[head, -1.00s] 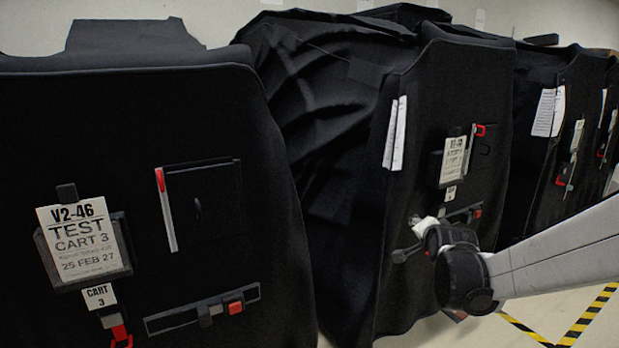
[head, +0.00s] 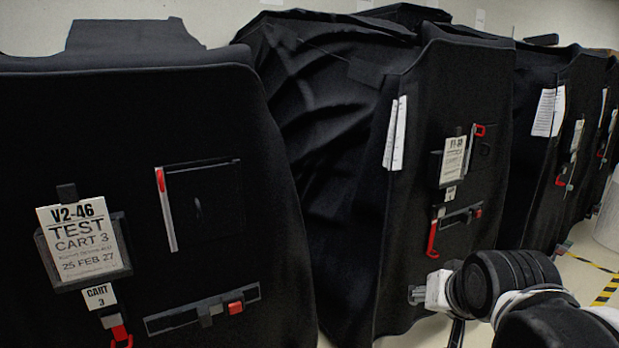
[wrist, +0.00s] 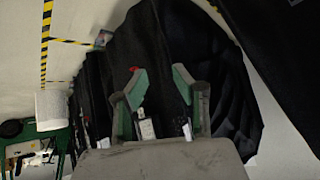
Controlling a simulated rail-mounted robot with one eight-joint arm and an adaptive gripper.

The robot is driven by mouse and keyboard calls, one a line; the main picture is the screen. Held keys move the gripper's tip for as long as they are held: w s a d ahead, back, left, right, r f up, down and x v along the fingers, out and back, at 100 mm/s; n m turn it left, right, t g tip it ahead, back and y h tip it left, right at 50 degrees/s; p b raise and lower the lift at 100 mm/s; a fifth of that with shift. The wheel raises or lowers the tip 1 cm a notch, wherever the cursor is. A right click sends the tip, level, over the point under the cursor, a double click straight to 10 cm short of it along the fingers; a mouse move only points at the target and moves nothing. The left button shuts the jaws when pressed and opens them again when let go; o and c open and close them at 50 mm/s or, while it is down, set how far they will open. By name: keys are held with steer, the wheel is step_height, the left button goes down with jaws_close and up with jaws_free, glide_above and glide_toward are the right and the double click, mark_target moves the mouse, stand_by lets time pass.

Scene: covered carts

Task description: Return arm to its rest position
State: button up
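My gripper (wrist: 159,77) is open in the wrist view. Its two grey fingers with green pads stand apart, with nothing held between them. Black covered carts show beyond the fingers, and a white label (wrist: 147,128) shows in the gap. In the head view my arm comes in from the lower right, bent at its black joints, in front of the lower part of the middle cart (head: 345,200). The fingers are not clear in the head view, and I cannot tell how far they are from the cover.
The near cart (head: 120,160) with the "TEST CART 3" label (head: 83,240) fills the left. More covered carts (head: 545,170) stand at right. Yellow-black tape (head: 607,290) marks the floor. A white cylinder (wrist: 53,108) and a green-framed rack (wrist: 40,145) show in the wrist view.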

steer(key=s+a+f+n+g+p, duration=0.1)
steer(key=s+f+n+g, duration=0.15)
steer(key=s, duration=0.75)
step_height(320, 180, up, 18)
steer(key=t+p, duration=0.1)
steer(key=p, duration=1.6)
steer(key=shift+a+f, duration=0.15)
steer(key=shift+f, duration=0.05)
steer(key=shift+w, duration=0.1)
stand_by(0.8)
